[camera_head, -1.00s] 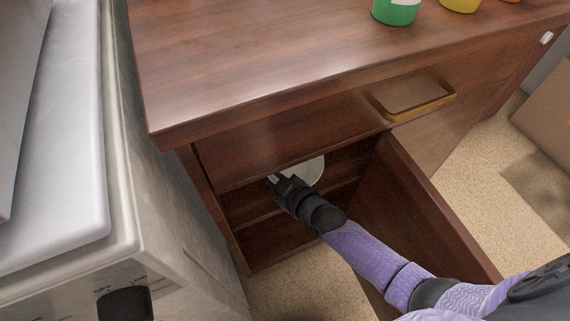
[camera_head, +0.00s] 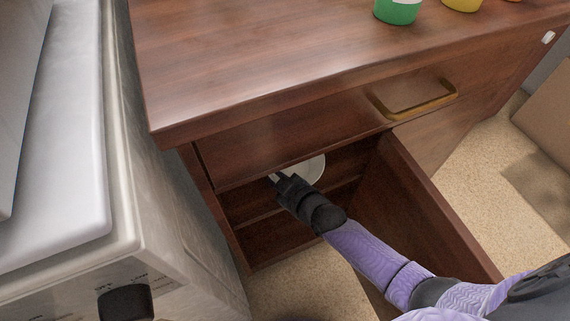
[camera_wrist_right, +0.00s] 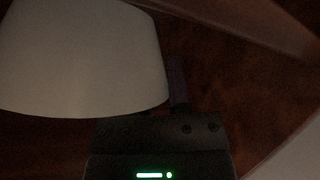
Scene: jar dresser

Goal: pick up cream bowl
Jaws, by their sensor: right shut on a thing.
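In the right wrist view, a pale cream bowl (camera_wrist_right: 80,55) fills the upper left, dim in the shadow. A dark finger of my right gripper (camera_head: 273,178) lies against its right edge, and the gripper is shut on it. In the head view this gripper reaches into the open lower compartment of the dresser, and its tips are partly hidden under the upper edge. A pale round piece (camera_head: 315,168) shows just behind and right of the gripper; I cannot tell whether it is the same bowl. My left gripper is not in view.
The open door (camera_head: 410,210) stands right of my arm. A grey appliance (camera_head: 150,230) is close on the left. Another pale surface (camera_wrist_right: 300,160) shows at lower right in the wrist view.

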